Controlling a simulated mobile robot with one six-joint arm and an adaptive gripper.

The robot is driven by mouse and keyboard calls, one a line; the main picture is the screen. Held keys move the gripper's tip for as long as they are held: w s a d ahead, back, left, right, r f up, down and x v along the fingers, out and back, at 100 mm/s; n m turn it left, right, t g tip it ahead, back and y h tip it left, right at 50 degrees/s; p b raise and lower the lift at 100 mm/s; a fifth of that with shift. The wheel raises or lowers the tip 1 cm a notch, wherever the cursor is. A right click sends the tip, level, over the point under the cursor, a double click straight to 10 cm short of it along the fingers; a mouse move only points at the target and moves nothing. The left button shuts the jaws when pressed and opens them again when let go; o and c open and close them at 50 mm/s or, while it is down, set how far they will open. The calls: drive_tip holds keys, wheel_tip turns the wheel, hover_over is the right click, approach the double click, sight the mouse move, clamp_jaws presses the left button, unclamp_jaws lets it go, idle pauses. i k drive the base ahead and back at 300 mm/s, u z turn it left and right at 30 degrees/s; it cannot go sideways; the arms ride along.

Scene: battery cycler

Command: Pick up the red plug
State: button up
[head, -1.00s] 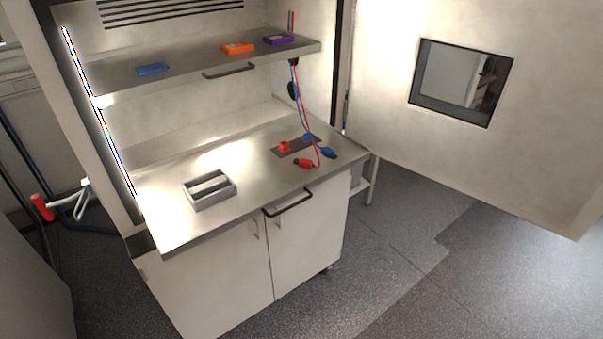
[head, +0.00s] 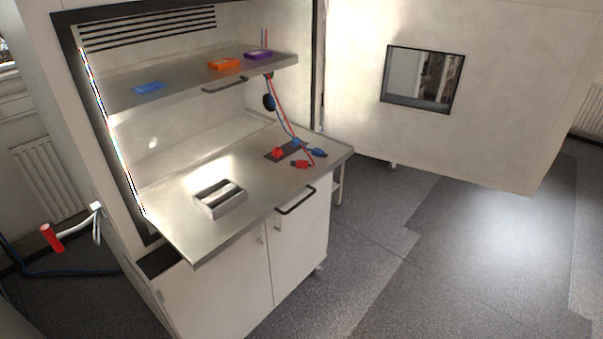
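The red plug (head: 301,164) lies on the steel worktop near its right front edge, with a red cable running up from it. Close behind it, a dark plate (head: 273,156) carries a red socket (head: 278,152) and a blue socket (head: 296,143). A blue plug (head: 318,153) lies to the right of the red plug. My gripper is not in view, so its state and its place relative to the plug do not show.
The worktop (head: 170,200) bears a grey metal tray (head: 220,200) at its left front. A shelf (head: 190,85) above holds blue, orange and purple items. The open door (head: 500,100) stands at right. Grey floor (head: 390,240) is clear in front and right.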

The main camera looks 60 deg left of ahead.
sight(304, 165)
drive_tip(key=z, duration=0.1)
drive_tip(key=k, duration=1.45)
drive_tip(key=u, duration=2.15)
drive_tip(key=i, duration=0.9)
drive_tip(key=u, duration=0.05)
